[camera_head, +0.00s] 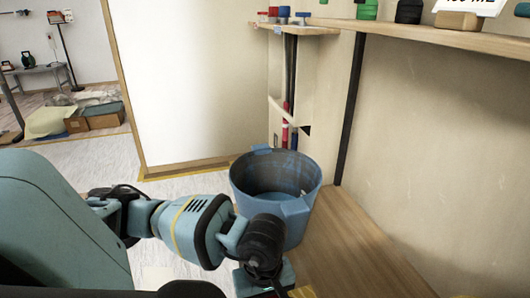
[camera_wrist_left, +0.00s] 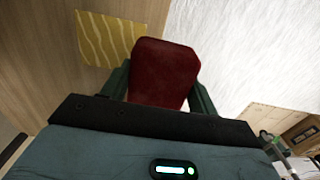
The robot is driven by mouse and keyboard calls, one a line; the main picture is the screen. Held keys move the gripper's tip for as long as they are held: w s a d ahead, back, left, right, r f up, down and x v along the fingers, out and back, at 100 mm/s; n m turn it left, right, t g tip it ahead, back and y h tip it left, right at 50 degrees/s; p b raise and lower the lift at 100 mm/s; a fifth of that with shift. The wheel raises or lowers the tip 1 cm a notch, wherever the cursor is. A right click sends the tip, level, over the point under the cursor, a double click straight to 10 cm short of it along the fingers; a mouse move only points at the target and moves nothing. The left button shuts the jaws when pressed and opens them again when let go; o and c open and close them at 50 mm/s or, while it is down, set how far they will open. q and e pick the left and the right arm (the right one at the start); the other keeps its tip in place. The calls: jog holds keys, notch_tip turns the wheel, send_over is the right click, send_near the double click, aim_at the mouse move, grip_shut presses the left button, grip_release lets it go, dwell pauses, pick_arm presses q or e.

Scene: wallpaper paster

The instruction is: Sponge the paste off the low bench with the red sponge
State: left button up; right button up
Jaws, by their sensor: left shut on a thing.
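The low bench (camera_head: 360,250) is a wooden surface along the wall at the lower right of the head view. In the left wrist view the bench (camera_wrist_left: 35,60) fills the left side. A yellow patch of paste with wavy lines (camera_wrist_left: 98,40) lies on it; a sliver of yellow (camera_head: 303,292) shows at the head view's bottom edge. My left gripper (camera_wrist_left: 160,85) is shut on the red sponge (camera_wrist_left: 163,70), held between its two fingers. The sponge appears beside the paste; I cannot tell whether it touches the bench. In the head view the sponge is hidden. My right gripper is not in view.
A blue bucket (camera_head: 300,215) stands at the far end of the bench, close beyond my left wrist. A wall shelf (camera_head: 460,40) with jars runs above the bench. The pale floor (camera_head: 90,160) at left is open.

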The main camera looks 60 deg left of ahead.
pick_arm(q)
notch_tip(320, 180, down, 4)
jog(key=b, duration=0.2)
jog(key=shift+f+b, duration=0.1)
jog(key=shift+b, duration=0.25)
jog(key=shift+f+b, duration=0.5)
jog(key=shift+f, duration=0.2)
jog(key=shift+r, duration=0.1)
